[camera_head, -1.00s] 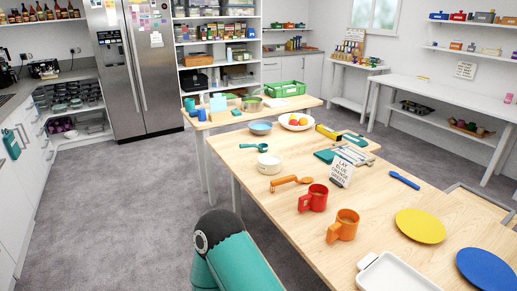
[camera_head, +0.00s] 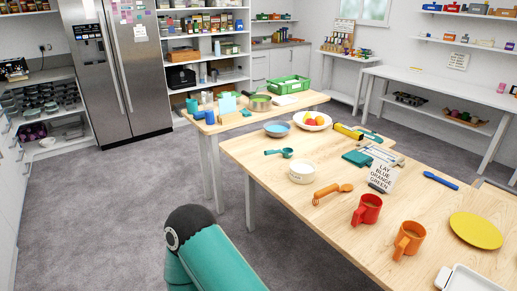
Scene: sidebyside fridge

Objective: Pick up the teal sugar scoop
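The teal sugar scoop (camera_head: 280,152) lies on the near wooden table, close to its left edge. Its round bowl end points right and its handle points left. It lies just behind a white round bowl (camera_head: 302,171), apart from it. Neither gripper is in view. Only a teal and black link of my own arm shows at the bottom, left of the table. Nothing touches the scoop.
A blue bowl (camera_head: 277,129) stands behind the scoop. An orange spoon (camera_head: 332,191), a red mug (camera_head: 367,209) and an orange mug (camera_head: 409,240) are nearer. The grey floor (camera_head: 110,210) left of the table is clear, up to the fridge (camera_head: 118,70).

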